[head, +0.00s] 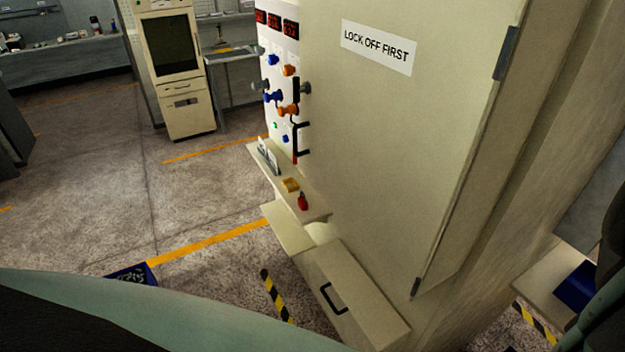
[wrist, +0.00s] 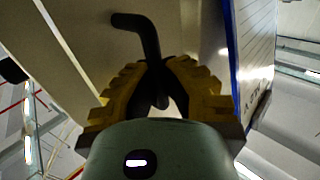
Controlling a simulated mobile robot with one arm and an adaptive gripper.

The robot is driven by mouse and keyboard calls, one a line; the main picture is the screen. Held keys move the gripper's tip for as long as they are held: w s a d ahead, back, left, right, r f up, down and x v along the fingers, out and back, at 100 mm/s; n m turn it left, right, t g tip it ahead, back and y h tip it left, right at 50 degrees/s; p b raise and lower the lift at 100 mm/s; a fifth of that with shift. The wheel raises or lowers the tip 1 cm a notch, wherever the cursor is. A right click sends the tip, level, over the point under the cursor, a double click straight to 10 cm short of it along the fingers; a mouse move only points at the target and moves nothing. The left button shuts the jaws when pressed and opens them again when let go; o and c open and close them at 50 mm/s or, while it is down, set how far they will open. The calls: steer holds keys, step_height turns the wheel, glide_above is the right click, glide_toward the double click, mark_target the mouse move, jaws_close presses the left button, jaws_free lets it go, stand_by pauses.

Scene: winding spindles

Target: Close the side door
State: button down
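The side door (head: 410,140) is a large beige panel with a "LOCK OFF FIRST" label (head: 378,46) in the head view. Dark hinges (head: 505,52) show along its right edge. A black handle (head: 299,140) shows at its left edge. My gripper (wrist: 162,68) shows only in the wrist view. Its yellowish fingers converge on a bent black handle bar (wrist: 148,36) and appear shut on it. The fingers hide part of the bar. Which handle this is cannot be told for sure.
A control panel (head: 281,75) with coloured knobs and a small ledge (head: 315,210) adjoin the door's left side. A beige box with a black handle (head: 365,300) sits low in front. Open floor (head: 110,190) extends left.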

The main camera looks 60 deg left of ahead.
steer(key=shift+s+d+b, duration=0.3)
steer(key=shift+s+d, duration=0.15)
steer(key=shift+d, duration=0.2)
steer(key=c, duration=1.3)
jaws_free()
steer(key=v, duration=1.2)
steer(key=shift+w+a, duration=0.1)
